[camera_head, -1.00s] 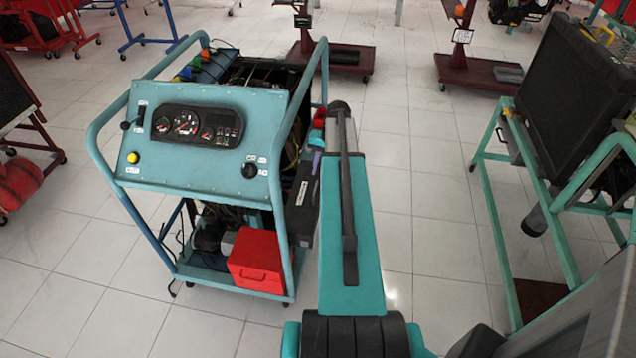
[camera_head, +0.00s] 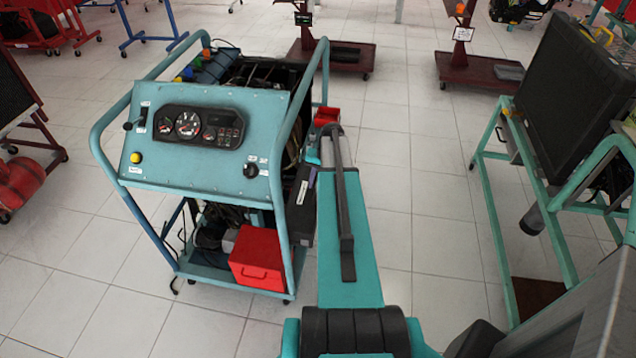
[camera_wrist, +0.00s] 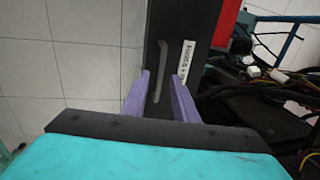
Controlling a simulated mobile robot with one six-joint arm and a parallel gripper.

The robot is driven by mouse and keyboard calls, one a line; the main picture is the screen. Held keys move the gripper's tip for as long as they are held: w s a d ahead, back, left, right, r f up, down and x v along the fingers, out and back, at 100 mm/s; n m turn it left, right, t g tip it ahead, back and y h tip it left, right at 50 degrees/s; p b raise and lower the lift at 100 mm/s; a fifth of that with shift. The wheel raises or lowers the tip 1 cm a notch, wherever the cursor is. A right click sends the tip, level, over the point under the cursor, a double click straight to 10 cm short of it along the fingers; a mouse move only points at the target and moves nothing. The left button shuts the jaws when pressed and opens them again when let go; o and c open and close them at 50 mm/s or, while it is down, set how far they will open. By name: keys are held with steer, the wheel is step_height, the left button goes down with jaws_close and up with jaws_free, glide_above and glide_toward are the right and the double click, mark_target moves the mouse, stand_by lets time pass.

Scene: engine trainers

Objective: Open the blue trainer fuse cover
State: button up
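The blue trainer (camera_head: 228,102) stands left of centre in the head view, its gauge panel facing me. The fuse cover (camera_head: 302,206) is a dark upright panel on its right side. In the wrist view, the cover (camera_wrist: 199,25) carries a white label and a slim grey handle (camera_wrist: 161,65). My gripper (camera_wrist: 161,73) has two purple fingers, spread apart, one on each side of the lower handle as seen there. Neither finger visibly touches the handle; the depth between them is unclear. In the head view my arm hides most of the gripper. The cover looks shut.
A red box (camera_head: 257,258) sits on the trainer's lower shelf. Cables (camera_wrist: 262,90) show right of the cover in the wrist view. A green stand with a black panel (camera_head: 575,100) is at the right.

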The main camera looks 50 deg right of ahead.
jaws_close()
stand_by(1.4)
